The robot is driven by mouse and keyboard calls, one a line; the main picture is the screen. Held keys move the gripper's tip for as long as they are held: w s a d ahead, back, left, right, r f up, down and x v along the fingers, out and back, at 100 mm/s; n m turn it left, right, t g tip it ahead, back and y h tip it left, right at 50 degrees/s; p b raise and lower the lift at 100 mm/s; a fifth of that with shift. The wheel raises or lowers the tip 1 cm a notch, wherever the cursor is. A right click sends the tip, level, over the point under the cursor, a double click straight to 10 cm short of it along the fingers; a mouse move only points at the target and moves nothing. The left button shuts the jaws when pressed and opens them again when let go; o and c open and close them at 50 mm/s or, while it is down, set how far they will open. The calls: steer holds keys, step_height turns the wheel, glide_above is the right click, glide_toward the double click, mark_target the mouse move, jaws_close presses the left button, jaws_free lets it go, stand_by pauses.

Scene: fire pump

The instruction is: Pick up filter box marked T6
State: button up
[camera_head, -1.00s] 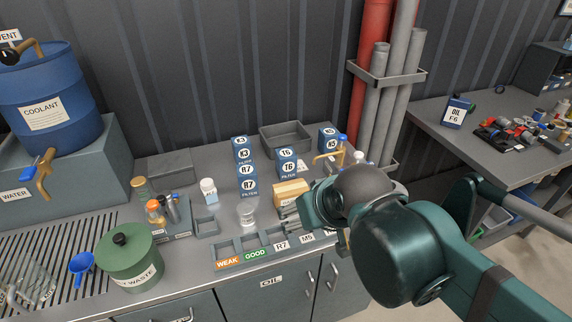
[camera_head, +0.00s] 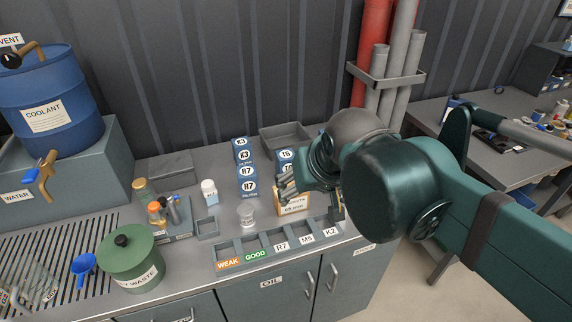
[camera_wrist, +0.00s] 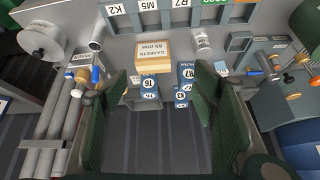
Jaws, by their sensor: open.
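The blue filter box marked T6 (camera_head: 286,155) stands at the back of the bench, its lower part hidden behind my gripper in the head view. In the wrist view the T6 box (camera_wrist: 149,84) shows between my fingers, just behind the gaskets box (camera_wrist: 153,56). My gripper (camera_head: 287,186) is open and empty, in front of the T6 box in the head view. In the wrist view the gripper (camera_wrist: 162,80) has its green fingers spread wide on both sides of the T6 box; I cannot tell the remaining distance.
Blue filter boxes K3 (camera_head: 241,149) and R7 (camera_head: 247,180) stand left of T6. The gaskets box (camera_head: 294,203) is close in front. A grey tray (camera_head: 285,136) lies behind, against the wall. Labelled bins (camera_head: 281,241) line the front edge. Grey pipes (camera_head: 400,60) rise at right.

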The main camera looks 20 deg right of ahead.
steer(key=w+d+r+m+g+h+p, duration=0.1)
steer(key=w+d+r+m+g+p, duration=0.2)
steer(key=w, duration=0.6)
steer(key=m+g+h+p, duration=0.35)
steer(key=m+p, duration=0.45)
steer(key=m, duration=0.6)
glide_above(287, 154)
step_height(287, 154, down, 5)
steer(key=f, duration=1.2)
steer(key=shift+a+f, duration=0.25)
steer(key=shift+a, duration=0.05)
steer(key=shift+x, duration=1.3)
steer(key=shift+a+b+x, duration=0.15)
steer(key=shift+x, duration=1.1)
steer(key=shift+a+b+x, duration=0.15)
steer(key=shift+a+x, duration=0.05)
steer(key=shift+x, duration=1.1)
steer(key=shift+w+f, duration=0.1)
steer(key=shift+f, duration=0.05)
